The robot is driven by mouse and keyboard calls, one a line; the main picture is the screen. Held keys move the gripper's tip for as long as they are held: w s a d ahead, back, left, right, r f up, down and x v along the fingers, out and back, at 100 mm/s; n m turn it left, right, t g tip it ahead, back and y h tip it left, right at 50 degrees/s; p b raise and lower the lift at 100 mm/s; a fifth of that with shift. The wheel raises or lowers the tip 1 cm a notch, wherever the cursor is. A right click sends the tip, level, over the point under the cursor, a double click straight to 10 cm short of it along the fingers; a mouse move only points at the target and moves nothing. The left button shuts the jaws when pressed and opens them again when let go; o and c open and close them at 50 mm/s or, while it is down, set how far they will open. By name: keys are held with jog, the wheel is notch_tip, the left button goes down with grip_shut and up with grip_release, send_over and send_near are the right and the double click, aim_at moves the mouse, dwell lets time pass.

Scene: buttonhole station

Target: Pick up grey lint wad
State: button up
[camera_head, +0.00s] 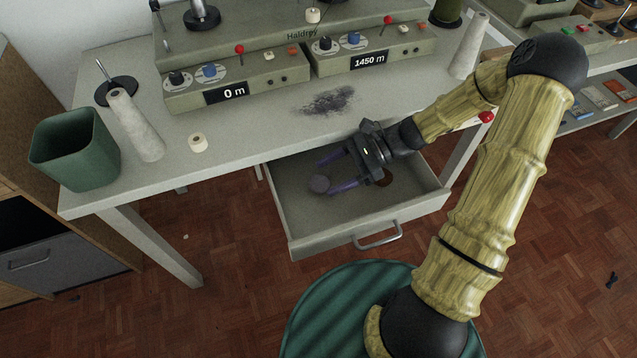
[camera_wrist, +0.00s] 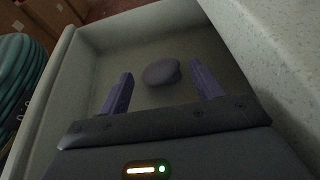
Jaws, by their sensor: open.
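The grey lint wad (camera_head: 319,184) looks like a small rounded grey lump in the open drawer (camera_head: 300,222), towards its left side. My gripper (camera_head: 326,174) reaches in over the drawer from the right, with its two purple fingers open. In the head view the wad shows by the fingertips. In the wrist view the wad (camera_wrist: 161,72) lies between and slightly beyond the open fingers of my gripper (camera_wrist: 160,80). Nothing is held. I cannot tell how high the fingers are above the drawer floor.
The tabletop (camera_head: 235,130) overhangs the drawer's back. A dark dusty patch (camera_head: 328,101) lies on it. A green bin (camera_head: 75,150), white cone (camera_head: 135,125) and small spool (camera_head: 198,143) stand at left.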

aim_at(320, 181)
jog(key=b+x, duration=0.1)
jog(key=x, duration=0.5)
jog(key=shift+d+r, duration=0.1)
dwell(0.3)
jog(key=c, duration=1.1)
